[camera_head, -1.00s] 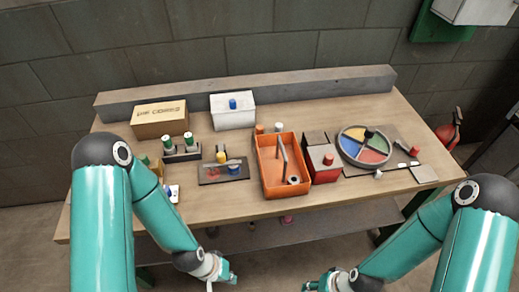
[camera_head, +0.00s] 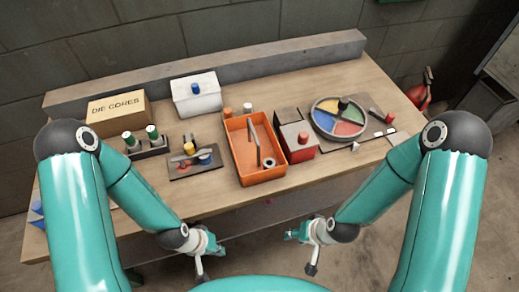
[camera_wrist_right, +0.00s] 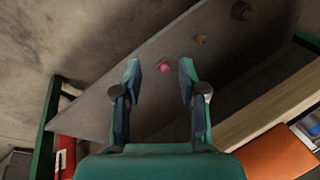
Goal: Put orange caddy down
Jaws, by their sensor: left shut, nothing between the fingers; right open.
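The orange caddy (camera_head: 243,166) stands upright on the wooden workbench near its front edge. A dark handle or divider runs along its middle, and a small ring-like grey part lies at its front right. Its orange side shows in the right wrist view (camera_wrist_right: 278,152) at the lower right corner. My left gripper (camera_head: 218,249) is shut and empty, in front of the bench edge. My right gripper (camera_head: 290,236) is open and empty, also in front of the bench and apart from the caddy. Its two spread fingers show in the right wrist view (camera_wrist_right: 160,70).
The workbench (camera_head: 330,160) also holds a red box (camera_head: 300,150), a round coloured sorting dish (camera_head: 341,118), a dark tray with tools (camera_head: 195,163), a cardboard box (camera_head: 117,112) and a white box (camera_head: 196,96). A lower shelf (camera_wrist_right: 215,65) lies beneath.

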